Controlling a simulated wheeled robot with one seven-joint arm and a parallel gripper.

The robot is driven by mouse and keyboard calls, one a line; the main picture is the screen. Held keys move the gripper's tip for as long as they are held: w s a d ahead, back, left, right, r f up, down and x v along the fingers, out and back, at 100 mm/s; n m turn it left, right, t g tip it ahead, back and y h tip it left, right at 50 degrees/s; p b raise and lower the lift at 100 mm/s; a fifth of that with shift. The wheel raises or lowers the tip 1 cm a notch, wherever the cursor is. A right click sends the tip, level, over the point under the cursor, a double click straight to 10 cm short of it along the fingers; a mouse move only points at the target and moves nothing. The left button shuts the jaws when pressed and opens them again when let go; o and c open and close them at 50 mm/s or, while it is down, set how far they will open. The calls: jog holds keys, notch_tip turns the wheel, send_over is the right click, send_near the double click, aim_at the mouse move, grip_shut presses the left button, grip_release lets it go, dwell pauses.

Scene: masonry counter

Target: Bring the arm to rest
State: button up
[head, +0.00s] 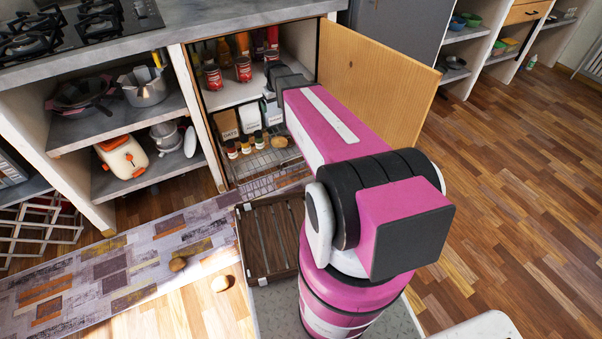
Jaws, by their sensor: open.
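My magenta and black arm reaches from the lower right up to the open cupboard (252,93). The far end of the arm, a dark grey wrist part, is at the cupboard opening, in front of the upper shelf. My gripper cannot be made out; the arm and wrist hide that area. The wooden cupboard door (375,80) stands open, just right of the arm.
Red cans (243,69) stand on the upper shelf; small jars (246,146) and a potato (279,141) are below. A slatted wooden crate (270,238) is near my base. Floor at right is clear.

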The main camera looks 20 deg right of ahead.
jog(key=shift+s+r, duration=0.15)
jog(key=shift+r, duration=0.95)
